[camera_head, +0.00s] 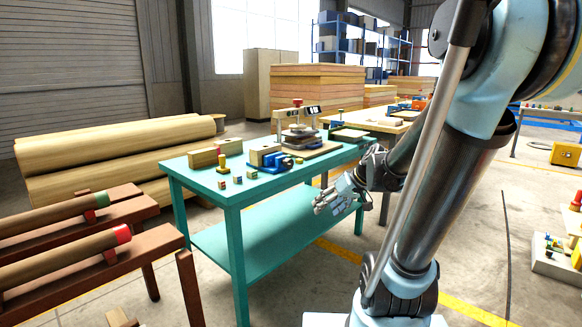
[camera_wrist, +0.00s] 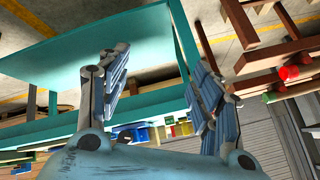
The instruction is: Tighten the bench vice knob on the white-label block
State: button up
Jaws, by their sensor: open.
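A blue bench vice (camera_head: 283,163) stands near the front edge of the teal bench (camera_head: 232,194) in the head view. A pale wooden block (camera_head: 263,154) sits at the vice. I cannot make out a white label or which part is the knob at this size. My gripper (camera_head: 325,206) is open and empty, in front of the bench, lower than its top and apart from the vice. In the wrist view both fingers of my gripper (camera_wrist: 160,55) are spread, with teal bench surfaces behind them. The vice cannot be clearly told there.
Wooden blocks (camera_head: 203,158), a yellow knobbed piece (camera_head: 222,163) and small cubes lie on the bench's left part. A press-like fixture (camera_head: 298,132) stands behind the vice. Red-brown racks with rollers (camera_head: 65,258) stand at left.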

jog(key=w+a+r+n+t+y, duration=0.1)
jog(key=w+a+r+y, duration=0.1)
jog(key=w, duration=0.5)
jog(key=w+a+r+n+t+y, duration=0.1)
jog(key=w+a+n+y, duration=0.1)
jog(key=w, duration=0.4)
jog(key=n+t+y, duration=0.1)
jog(key=t+y, duration=0.2)
jog(key=t, duration=0.2)
send_near(291, 164)
jog(key=x, duration=1.1)
jog(key=shift+s, duration=0.1)
jog(key=shift+c, duration=0.5)
jog(key=shift+r, duration=0.1)
jog(key=c, duration=1)
